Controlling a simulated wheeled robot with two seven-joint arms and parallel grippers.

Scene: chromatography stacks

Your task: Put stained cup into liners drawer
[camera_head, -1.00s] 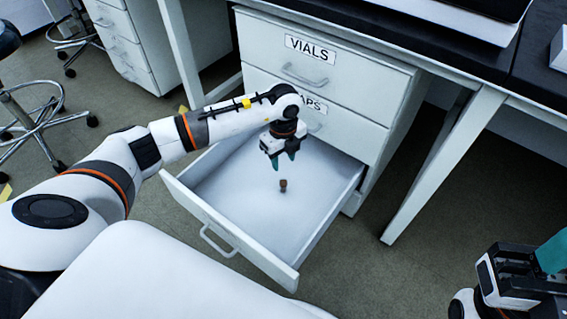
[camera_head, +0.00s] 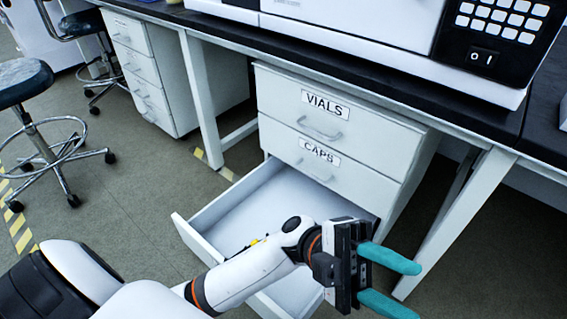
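The lowest drawer (camera_head: 255,212) of the white cabinet is pulled open, and its own label does not show. My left arm crosses in front of it. My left gripper (camera_head: 412,291) points right, with its two teal fingers apart and nothing between them, in front of the drawer's right side. The stained cup is not visible now. The part of the drawer behind my arm is hidden. My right gripper is out of view.
Closed drawers marked VIALS (camera_head: 325,106) and CAPS (camera_head: 319,151) sit above the open one. A dark bench top (camera_head: 400,95) with a white instrument (camera_head: 350,30) is above them. A stool (camera_head: 45,130) stands at left on clear floor.

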